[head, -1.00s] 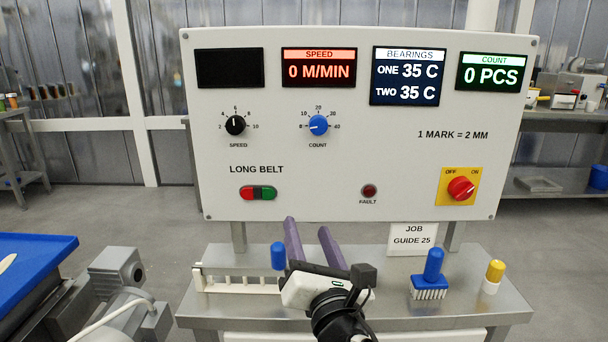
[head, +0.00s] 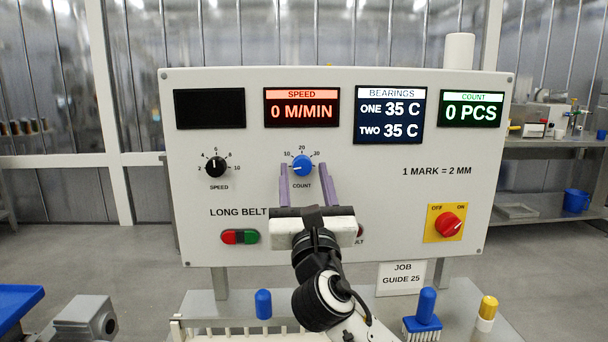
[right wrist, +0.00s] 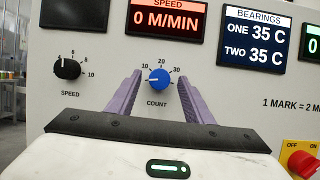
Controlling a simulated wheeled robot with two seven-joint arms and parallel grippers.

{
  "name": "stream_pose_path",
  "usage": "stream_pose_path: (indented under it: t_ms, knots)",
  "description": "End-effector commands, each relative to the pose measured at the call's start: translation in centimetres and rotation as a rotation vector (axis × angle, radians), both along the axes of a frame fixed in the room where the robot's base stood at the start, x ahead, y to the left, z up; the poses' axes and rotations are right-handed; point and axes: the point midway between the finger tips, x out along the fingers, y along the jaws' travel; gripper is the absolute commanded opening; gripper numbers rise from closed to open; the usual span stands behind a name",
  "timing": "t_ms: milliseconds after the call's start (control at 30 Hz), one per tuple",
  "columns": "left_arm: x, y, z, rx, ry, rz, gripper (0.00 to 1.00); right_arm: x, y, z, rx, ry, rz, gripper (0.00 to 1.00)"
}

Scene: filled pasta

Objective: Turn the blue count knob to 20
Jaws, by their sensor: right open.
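The blue count knob (head: 302,166) is on the upright white panel, below the speed display. Its white pointer mark points left, to the low side of the scale, below the 10 mark. The 0 and 40 labels are hidden by my fingers. The knob also shows in the right wrist view (right wrist: 159,79). My right gripper (head: 304,170) is open, with one purple finger on each side of the knob; I cannot tell whether they touch it. The count display (head: 471,111) reads 0 PCS. My left gripper is not in view.
The black speed knob (head: 216,167) is to the left. A red and green switch (head: 240,237) and a red power knob (head: 449,224) are lower on the panel. My right gripper partly covers the fault lamp. A blue-handled brush (head: 425,308) and a yellow-capped bottle (head: 486,312) stand on the bench.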

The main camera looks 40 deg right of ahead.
Motion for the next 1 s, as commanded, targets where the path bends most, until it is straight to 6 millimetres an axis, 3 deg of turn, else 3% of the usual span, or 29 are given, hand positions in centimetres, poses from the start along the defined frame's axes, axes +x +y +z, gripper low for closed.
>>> stream_pose_path:
  t_ms: [333,500,600,1000]
  knots:
    - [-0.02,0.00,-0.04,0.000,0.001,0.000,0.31,0.38,-0.24,0.17,0.001,0.000,0.000,0.47]
    - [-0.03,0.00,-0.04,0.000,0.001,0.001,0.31,0.37,-0.22,0.17,0.001,0.000,0.000,0.18]
    - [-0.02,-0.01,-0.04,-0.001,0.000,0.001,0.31,0.36,-0.22,0.15,0.001,0.000,0.000,0.06]
    - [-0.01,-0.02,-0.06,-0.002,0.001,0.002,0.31,0.45,-0.08,0.08,0.080,-0.046,0.002,0.06]
